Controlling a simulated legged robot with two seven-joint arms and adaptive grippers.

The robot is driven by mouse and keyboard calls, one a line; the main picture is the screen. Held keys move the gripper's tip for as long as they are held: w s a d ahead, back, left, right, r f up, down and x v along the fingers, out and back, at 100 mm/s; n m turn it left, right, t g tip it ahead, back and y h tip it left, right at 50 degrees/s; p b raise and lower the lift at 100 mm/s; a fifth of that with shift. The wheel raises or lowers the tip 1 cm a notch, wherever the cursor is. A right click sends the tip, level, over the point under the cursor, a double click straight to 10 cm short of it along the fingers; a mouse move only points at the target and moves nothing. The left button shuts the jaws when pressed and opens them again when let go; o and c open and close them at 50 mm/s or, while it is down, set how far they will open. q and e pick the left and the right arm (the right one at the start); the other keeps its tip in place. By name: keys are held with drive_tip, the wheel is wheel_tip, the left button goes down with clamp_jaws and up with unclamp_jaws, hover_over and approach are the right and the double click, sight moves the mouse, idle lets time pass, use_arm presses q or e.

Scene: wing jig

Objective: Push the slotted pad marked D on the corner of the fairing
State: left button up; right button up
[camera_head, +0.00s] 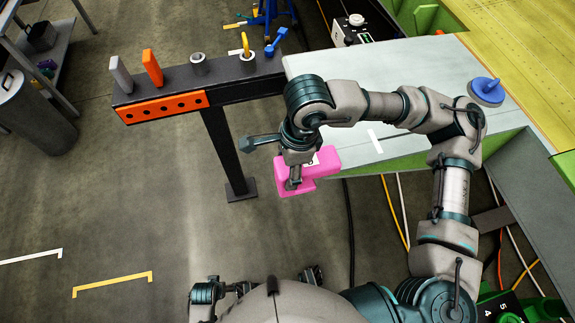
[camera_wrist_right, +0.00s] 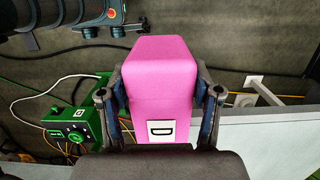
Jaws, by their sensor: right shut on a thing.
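The pink slotted pad (camera_head: 322,164) hangs in my right gripper (camera_head: 294,178), beside the left front of the pale grey panel that looks like the fairing (camera_head: 335,68). In the right wrist view the pink pad (camera_wrist_right: 160,75) fills the space between the two fingers of the right gripper (camera_wrist_right: 160,105). Its white label with a black D faces the camera. The pad's slot cannot be made out. The pale panel edge (camera_wrist_right: 270,135) shows at the right there, apart from the pad. My right arm covers part of the panel.
A blue suction-cup-like tool (camera_head: 486,90) sits on the panel's right. A dark beam with an orange plate (camera_head: 165,107) carries several small tools at the left. Cables (camera_head: 395,210) and a green box (camera_wrist_right: 75,120) lie below.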

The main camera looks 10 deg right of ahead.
sight(323, 158)
drive_tip(key=shift+d, duration=0.1)
drive_tip(key=shift+w+d+f+b, duration=0.1)
drive_tip(key=shift+d+b, duration=0.3)
drive_tip(key=shift+d, duration=1.15)
drive_tip(key=shift+w+d+f+b, duration=0.1)
drive_tip(key=shift+d+b, duration=0.25)
drive_tip(key=shift+d, duration=1.25)
drive_tip(key=o, duration=1.2)
drive_tip(key=shift+d, duration=0.3)
drive_tip(key=shift+d, duration=0.1)
